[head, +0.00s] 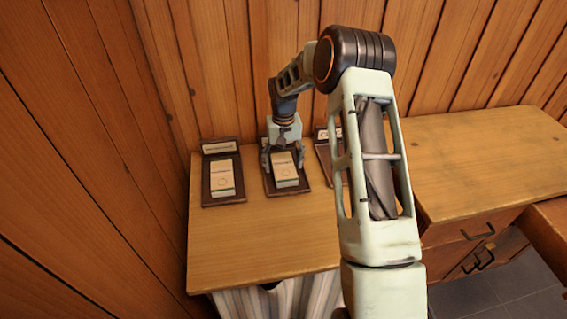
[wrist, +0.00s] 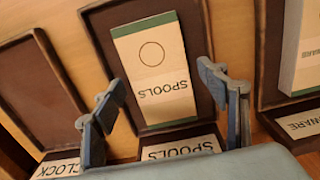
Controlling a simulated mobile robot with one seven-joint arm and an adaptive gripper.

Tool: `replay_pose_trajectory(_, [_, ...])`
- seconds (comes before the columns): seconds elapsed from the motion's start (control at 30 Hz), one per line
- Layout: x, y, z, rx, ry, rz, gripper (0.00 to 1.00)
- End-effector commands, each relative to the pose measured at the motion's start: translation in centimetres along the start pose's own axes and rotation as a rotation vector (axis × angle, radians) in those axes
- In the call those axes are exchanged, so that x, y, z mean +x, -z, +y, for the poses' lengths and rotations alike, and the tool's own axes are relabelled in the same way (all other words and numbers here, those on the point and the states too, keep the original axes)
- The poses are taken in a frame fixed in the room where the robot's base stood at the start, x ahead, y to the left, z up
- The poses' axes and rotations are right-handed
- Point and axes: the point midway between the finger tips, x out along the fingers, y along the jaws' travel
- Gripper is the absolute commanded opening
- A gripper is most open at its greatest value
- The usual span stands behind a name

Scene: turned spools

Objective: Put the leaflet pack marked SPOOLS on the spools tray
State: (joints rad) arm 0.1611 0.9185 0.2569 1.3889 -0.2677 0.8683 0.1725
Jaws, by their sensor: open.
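The leaflet pack marked SPOOLS (wrist: 153,55), cream with a green band and a circle, lies flat on the dark spools tray (wrist: 196,22), whose label reads SPOOLS. In the head view the same pack (head: 286,173) lies on the middle tray (head: 291,193). My gripper (wrist: 163,84) is open. Its two fingers stand on either side of the pack near its lettered end, with a visible gap on both sides. In the head view my gripper (head: 283,160) is over the back part of the middle tray. The exact height of the fingertips is hard to tell.
A left tray (head: 241,181) holds another pack (head: 222,178); its label ends in WARE in the wrist view (wrist: 308,123). A right tray (head: 325,163), partly hidden by my arm, is labelled CLOCK and its visible part is bare (wrist: 35,95). The table front (head: 250,245) is clear; wooden walls stand behind and left.

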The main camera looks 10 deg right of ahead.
Motion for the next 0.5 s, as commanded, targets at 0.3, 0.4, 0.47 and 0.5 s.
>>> replay_pose_trajectory(0.3, [-4.8, 0.2, 0.0, 0.001, -0.001, 0.006, 0.68])
replay_pose_trajectory(0.4, [-7.0, 0.1, 0.0, 0.0, -0.001, 0.004, 0.68])
replay_pose_trajectory(0.47, [-8.3, 0.1, 0.0, 0.0, -0.001, 0.005, 0.68])
replay_pose_trajectory(0.5, [-9.0, 0.1, 0.0, 0.001, -0.001, 0.003, 0.68])
